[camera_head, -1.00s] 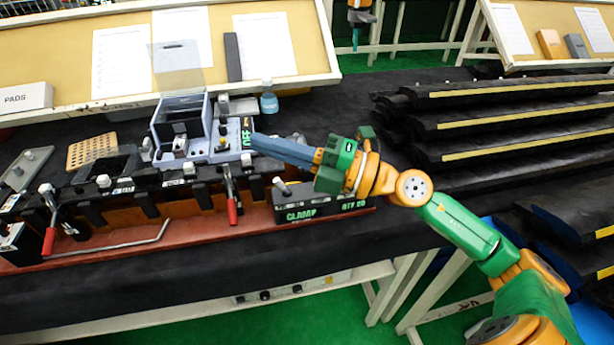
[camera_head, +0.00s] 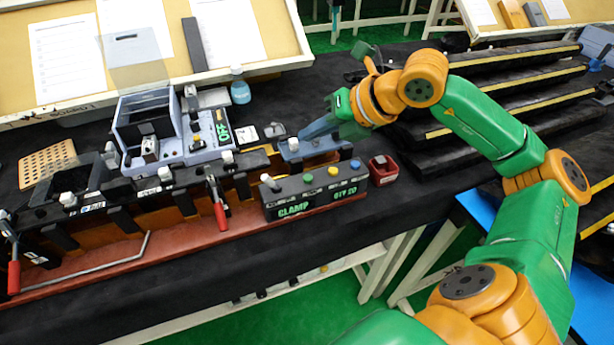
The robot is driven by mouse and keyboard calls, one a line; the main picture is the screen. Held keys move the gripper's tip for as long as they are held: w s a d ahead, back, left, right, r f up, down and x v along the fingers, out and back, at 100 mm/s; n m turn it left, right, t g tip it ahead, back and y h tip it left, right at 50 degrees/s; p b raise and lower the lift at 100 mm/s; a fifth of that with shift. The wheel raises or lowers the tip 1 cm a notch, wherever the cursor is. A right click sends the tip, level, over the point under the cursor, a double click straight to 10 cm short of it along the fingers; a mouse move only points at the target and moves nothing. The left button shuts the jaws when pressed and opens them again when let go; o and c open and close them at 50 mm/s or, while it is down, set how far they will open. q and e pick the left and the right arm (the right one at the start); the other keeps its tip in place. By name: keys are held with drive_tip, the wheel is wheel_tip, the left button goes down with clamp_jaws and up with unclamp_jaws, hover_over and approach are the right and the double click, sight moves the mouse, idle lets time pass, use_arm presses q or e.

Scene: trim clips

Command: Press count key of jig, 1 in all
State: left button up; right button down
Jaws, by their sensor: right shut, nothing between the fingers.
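The jig (camera_head: 120,258) is a long red-brown base with black blocks and red-handled clamps, across the left and middle. At its right end is a black box (camera_head: 315,193) with green "CLAMP" and "QTY" displays. Its top carries a white lever, a green button (camera_head: 308,179), a yellow button (camera_head: 333,171) and a blue button (camera_head: 355,164). Which one is the count key I cannot read. My left gripper is out of view.
A grey machine (camera_head: 190,130) with a lid and a green "OFF" display stands behind the jig. A bottle (camera_head: 239,88) stands behind it. A small red bin (camera_head: 383,169) sits right of the box.

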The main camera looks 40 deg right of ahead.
wheel_tip(320, 180, down, 8)
drive_tip(key=b, duration=0.7)
drive_tip(key=shift+f+b, duration=0.2)
drive_tip(key=shift+b, duration=0.15)
drive_tip(key=shift+f, duration=0.1)
idle(1.1)
drive_tip(key=shift+f+b, duration=0.35)
drive_tip(key=shift+b, duration=0.1)
drive_tip(key=shift+f+b, duration=0.45)
drive_tip(key=shift+b, duration=0.05)
idle(0.4)
drive_tip(key=shift+r, duration=0.15)
drive_tip(key=shift+r+p, duration=0.75)
drive_tip(key=shift+p, duration=0.15)
wheel_tip(320, 180, up, 5)
drive_tip(key=p, duration=0.4)
drive_tip(key=shift+p, duration=0.4)
